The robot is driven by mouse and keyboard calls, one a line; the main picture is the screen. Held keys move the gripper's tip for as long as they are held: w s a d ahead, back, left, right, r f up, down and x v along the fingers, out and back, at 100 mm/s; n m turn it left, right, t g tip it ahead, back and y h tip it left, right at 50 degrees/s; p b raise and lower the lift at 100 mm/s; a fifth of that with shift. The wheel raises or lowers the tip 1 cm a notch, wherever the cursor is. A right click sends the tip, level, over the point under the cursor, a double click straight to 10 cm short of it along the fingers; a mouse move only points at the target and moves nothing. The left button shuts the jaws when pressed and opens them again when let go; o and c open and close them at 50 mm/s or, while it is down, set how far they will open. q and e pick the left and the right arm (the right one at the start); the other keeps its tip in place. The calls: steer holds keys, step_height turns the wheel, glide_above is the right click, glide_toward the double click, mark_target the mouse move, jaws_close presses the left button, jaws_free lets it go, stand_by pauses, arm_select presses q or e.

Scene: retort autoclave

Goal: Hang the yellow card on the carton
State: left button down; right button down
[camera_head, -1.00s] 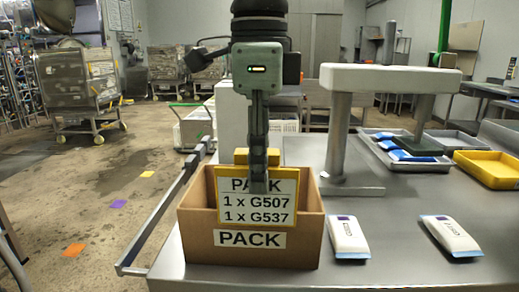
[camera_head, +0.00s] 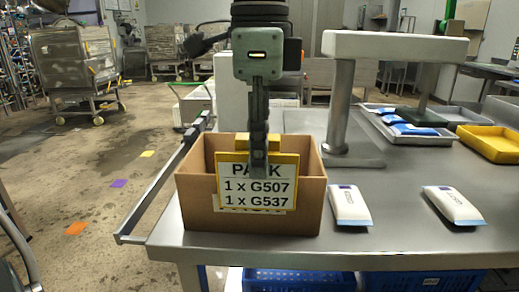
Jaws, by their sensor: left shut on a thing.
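The yellow card (camera_head: 233,200) has a yellow rim and a white face that reads PACK, 1 x G507, 1 x G537. My left gripper (camera_head: 259,165) is shut on the card near its top middle. The card hangs upright in front of the carton's near wall and covers most of the carton's PACK label. The brown open carton (camera_head: 306,217) stands at the near edge of the steel table. I cannot tell whether the card's yellow top part sits over the carton rim or touches it. My right gripper is not in view.
Two white pouches (camera_head: 348,206) (camera_head: 453,205) lie right of the carton on the steel table (camera_head: 395,246). A white-topped stand (camera_head: 393,46) rises behind. A yellow tray (camera_head: 492,143) and grey trays with blue packs are at back right. Blue crates (camera_head: 300,280) sit below.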

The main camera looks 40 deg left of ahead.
arm_select(q)
steer(key=shift+f, duration=0.1)
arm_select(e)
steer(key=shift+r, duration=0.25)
arm_select(q)
steer(key=shift+b, duration=0.6)
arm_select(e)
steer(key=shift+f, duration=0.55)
